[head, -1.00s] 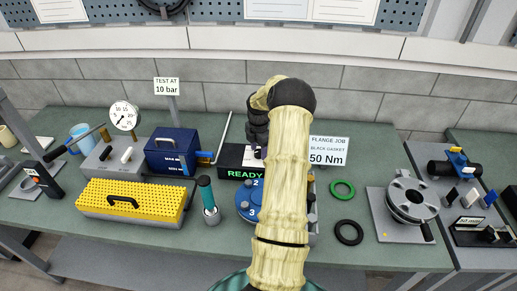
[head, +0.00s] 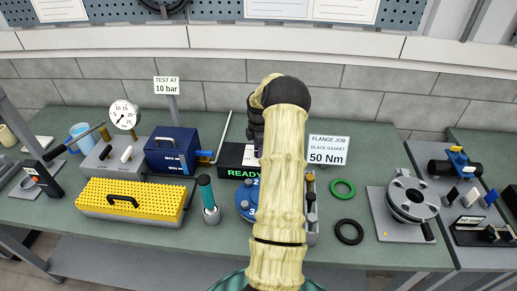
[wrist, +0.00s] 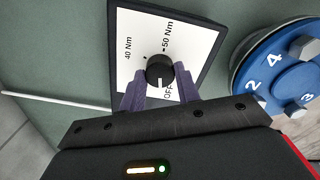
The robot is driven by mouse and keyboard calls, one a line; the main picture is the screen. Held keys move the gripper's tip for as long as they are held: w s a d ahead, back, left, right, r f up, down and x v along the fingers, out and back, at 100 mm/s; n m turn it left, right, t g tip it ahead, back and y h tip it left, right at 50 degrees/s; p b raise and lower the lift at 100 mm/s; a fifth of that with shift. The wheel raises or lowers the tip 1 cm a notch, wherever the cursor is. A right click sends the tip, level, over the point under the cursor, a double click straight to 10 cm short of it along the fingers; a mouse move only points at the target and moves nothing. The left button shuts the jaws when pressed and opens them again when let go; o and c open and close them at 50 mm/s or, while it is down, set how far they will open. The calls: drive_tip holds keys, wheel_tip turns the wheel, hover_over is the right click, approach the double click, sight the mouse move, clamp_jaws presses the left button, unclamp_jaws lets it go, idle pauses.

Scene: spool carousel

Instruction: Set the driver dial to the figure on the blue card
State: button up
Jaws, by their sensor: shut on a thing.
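The driver dial is a black knob (wrist: 160,68) on a white plate (wrist: 128,30) marked 40 Nm, 50 Nm and OFF, seen in the wrist view. My gripper (wrist: 159,80) has its two purple fingers shut on the knob, one at each side. A short white mark on the knob appears to face the OFF label. In the head view my arm hides the knob and fingertips; the black driver box (head: 232,158) shows beside it, with green READY on its front. The pale blue card (head: 328,150) reads FLANGE JOB, BLACK GASKET, 50 Nm.
A blue numbered carousel (wrist: 285,75) stands close to the dial. A teal-handled tool (head: 207,195) stands left of my arm. A green ring (head: 343,182), a black ring (head: 349,240) and a flange (head: 410,200) lie to the right. Another card (head: 167,86) reads 10 bar.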

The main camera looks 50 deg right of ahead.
drive_tip(key=m, duration=0.5)
drive_tip(key=shift+m+b, duration=0.3)
drive_tip(key=shift+b, duration=0.05)
drive_tip(key=m, duration=0.4)
drive_tip(key=shift+b, duration=0.3)
drive_tip(key=m, duration=1)
drive_tip(key=shift+b, duration=0.35)
drive_tip(key=m, duration=0.9)
drive_tip(key=m+p, duration=0.1)
drive_tip(key=m, duration=0.4)
drive_tip(key=shift+r, duration=0.1)
drive_tip(key=m, duration=0.5)
drive_tip(key=shift+p, duration=0.4)
